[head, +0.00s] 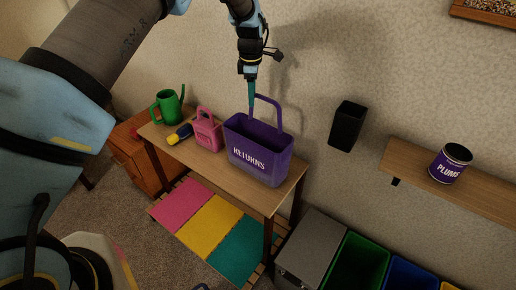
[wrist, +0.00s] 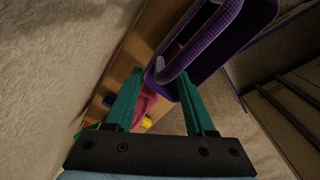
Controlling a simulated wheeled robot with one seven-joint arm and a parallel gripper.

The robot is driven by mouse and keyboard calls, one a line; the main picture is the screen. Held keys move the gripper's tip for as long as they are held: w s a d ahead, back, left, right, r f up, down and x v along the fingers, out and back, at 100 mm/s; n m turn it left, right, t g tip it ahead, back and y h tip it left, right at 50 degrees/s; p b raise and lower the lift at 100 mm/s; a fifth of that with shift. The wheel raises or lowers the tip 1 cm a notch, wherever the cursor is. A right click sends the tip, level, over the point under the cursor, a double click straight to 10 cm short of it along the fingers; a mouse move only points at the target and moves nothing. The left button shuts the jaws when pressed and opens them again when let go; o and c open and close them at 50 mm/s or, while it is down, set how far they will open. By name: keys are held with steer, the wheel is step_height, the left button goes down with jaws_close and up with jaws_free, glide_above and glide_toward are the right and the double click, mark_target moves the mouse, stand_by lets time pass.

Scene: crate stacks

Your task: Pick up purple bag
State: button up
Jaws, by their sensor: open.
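The purple bag (head: 260,148), a tub-like carrier marked "RETURNS" with an arched handle, stands upright on the wooden table (head: 225,170). My gripper (head: 252,108) points down at the left part of the handle, just above the rim. In the wrist view the bag (wrist: 215,48) fills the upper right. One side of its handle shows between the open teal fingertips of my gripper (wrist: 160,74). The right finger overlaps the handle in the picture; I cannot tell whether it touches. The bag's inside is mostly hidden.
A pink bag (head: 207,133) stands close left of the purple bag, with a yellow-and-blue item (head: 180,134) and a green watering can (head: 168,106) beyond. A black wall bin (head: 347,125) and a shelf (head: 480,194) with a purple can (head: 450,165) are right.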

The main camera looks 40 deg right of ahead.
steer(key=shift+w+f+p, duration=0.1)
steer(key=shift+f+p, duration=0.6)
steer(key=shift+f, duration=1.2)
steer(key=shift+c, duration=0.4)
jaws_close()
